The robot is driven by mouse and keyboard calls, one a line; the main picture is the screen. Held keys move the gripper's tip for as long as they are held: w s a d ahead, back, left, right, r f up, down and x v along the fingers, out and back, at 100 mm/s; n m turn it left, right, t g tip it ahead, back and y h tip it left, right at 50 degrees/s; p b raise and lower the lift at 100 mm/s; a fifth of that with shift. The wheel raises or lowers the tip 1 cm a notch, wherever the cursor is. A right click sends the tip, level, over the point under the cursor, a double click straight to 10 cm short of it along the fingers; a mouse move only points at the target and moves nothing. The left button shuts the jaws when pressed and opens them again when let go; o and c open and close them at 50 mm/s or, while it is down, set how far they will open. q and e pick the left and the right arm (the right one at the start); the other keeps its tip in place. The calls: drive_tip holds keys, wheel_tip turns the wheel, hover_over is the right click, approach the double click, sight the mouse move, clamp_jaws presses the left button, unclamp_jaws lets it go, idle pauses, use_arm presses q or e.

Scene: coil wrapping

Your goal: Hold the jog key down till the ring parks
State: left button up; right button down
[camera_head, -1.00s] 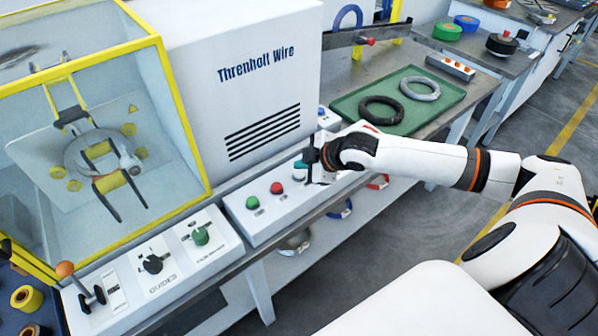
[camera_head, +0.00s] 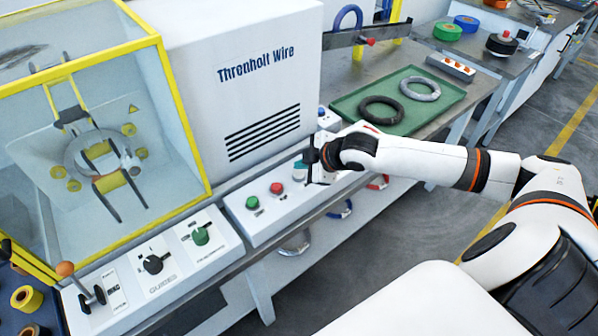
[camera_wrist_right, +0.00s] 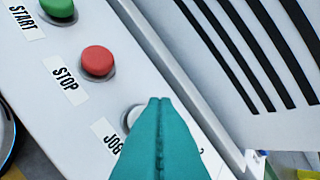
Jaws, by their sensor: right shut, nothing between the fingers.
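The jog key (camera_wrist_right: 131,117) is a pale round button above the JOG label in the right wrist view. My right gripper (camera_wrist_right: 160,102) is shut and empty, its teal fingertips over the key and partly hiding it. I cannot tell how far the key is pressed. In the head view my right gripper (camera_head: 301,172) is at the right part of the control panel (camera_head: 251,223). The grey ring (camera_head: 77,151) is inside the yellow-framed guard at left, with a pale part at its lower right. My left gripper is not in view.
The red stop button (camera_wrist_right: 97,61) and green start button (camera_wrist_right: 58,8) sit beside the jog key. A second panel at front left has a lever (camera_head: 72,277) and knobs. A green tray (camera_head: 377,80) with two coils lies behind my right arm.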

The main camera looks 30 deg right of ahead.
drive_tip(key=shift+f, duration=0.15)
idle(0.3)
drive_tip(key=shift+f, duration=0.25)
drive_tip(key=shift+f, duration=0.6)
idle(0.8)
drive_tip(key=shift+r, duration=0.1)
drive_tip(key=shift+r+p, duration=0.85)
drive_tip(key=shift+p, duration=0.4)
wheel_tip(320, 180, up, 5)
drive_tip(key=p, duration=0.5)
drive_tip(key=shift+p, duration=0.35)
